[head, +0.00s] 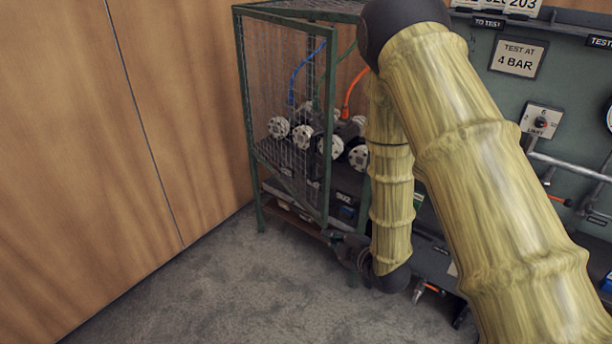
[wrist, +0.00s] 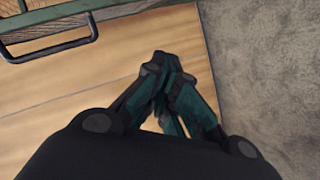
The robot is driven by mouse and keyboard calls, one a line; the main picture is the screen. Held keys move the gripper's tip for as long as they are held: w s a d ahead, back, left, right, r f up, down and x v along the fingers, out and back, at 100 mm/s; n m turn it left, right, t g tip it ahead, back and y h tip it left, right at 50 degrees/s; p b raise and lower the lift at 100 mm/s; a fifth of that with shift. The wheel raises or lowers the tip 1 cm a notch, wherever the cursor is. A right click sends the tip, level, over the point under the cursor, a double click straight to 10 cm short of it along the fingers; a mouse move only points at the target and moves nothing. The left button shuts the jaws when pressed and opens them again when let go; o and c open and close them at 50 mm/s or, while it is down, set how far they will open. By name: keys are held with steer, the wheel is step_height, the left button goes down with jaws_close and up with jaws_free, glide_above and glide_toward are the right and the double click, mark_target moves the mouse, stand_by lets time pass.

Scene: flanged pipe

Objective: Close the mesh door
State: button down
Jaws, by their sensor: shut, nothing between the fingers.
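The mesh door (head: 289,75) has a green frame and wire mesh and is part of a green cage at the middle of the head view. It appears to stand ajar, its right upright (head: 329,120) out toward me; my arm hides part of the opening. In the wrist view a dark pull handle (wrist: 48,50) sits on a green bar (wrist: 45,17) at the top left. My gripper (wrist: 168,70) is shut and empty, apart from the handle. In the head view my gripper (head: 340,242) is low, near the bottom of the door's right upright; contact cannot be told.
Several white flanged parts (head: 303,137) and blue and orange hoses (head: 354,91) show inside the cage. A wooden wall (head: 130,120) stands left. Grey carpet (head: 225,285) is clear in front. A green panel with gauges and pipes (head: 500,100) is at right.

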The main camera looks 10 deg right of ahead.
steer(key=w+a+r+n+t+y, duration=0.1)
steer(key=w+a+r+n+y, duration=0.1)
steer(key=w+r+n, duration=0.3)
steer(key=a+r+n+t+y, duration=0.1)
steer(key=a+r+n+y, duration=0.1)
steer(key=r, duration=0.6)
steer(key=w+a+p, duration=0.2)
steer(key=w, duration=0.7)
steer(key=shift+f, duration=0.2)
steer(key=shift+w, duration=0.1)
